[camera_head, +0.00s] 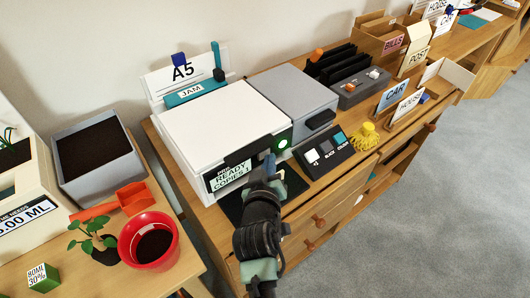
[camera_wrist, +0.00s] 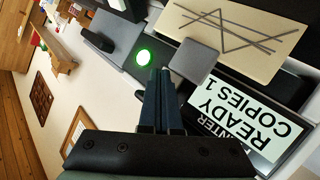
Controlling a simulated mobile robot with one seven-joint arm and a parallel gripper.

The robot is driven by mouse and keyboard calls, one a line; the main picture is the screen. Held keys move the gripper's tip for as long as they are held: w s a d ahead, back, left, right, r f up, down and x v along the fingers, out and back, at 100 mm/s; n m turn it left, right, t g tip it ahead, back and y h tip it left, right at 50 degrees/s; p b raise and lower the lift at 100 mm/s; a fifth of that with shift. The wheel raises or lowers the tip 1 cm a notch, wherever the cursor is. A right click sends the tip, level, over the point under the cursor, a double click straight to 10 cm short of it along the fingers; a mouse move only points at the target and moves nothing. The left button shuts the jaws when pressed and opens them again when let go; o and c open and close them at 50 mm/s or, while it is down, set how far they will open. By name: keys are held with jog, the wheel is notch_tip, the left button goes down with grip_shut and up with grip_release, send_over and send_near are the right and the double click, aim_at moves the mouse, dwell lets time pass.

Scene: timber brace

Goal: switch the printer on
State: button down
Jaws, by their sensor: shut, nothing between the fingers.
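The printer (camera_head: 222,125) is a white and grey machine on the wooden cabinet. Its display reads "READY COPIES 1" (camera_head: 230,177) and also shows in the wrist view (camera_wrist: 247,118). A round button (camera_head: 283,143) on the dark front panel glows green, and it is bright green in the wrist view (camera_wrist: 143,57). My gripper (camera_head: 267,160) is in front of the panel, just left of and below the button. In the wrist view its shut fingertips (camera_wrist: 160,72) are close to the button, with nothing between them. I cannot tell whether they touch the panel.
Right of the printer is a dark box labelled black and colour (camera_head: 325,153), with a yellow object (camera_head: 364,137) beside it. A red pot (camera_head: 148,240) and orange trowel (camera_head: 118,203) are on the left table.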

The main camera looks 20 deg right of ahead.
jog(key=shift+s+d, duration=0.2)
jog(key=shift+s, duration=0.35)
jog(key=shift+s+d+p, duration=0.3)
jog(key=shift+s+p, duration=0.35)
jog(key=shift+s, duration=0.15)
jog(key=shift+s+d+p, duration=0.25)
jog(key=shift+s+p, duration=0.35)
jog(key=shift+s, duration=0.15)
jog(key=shift+s+d+p, duration=0.3)
jog(key=shift+s+p, duration=0.35)
jog(key=shift+s, duration=0.15)
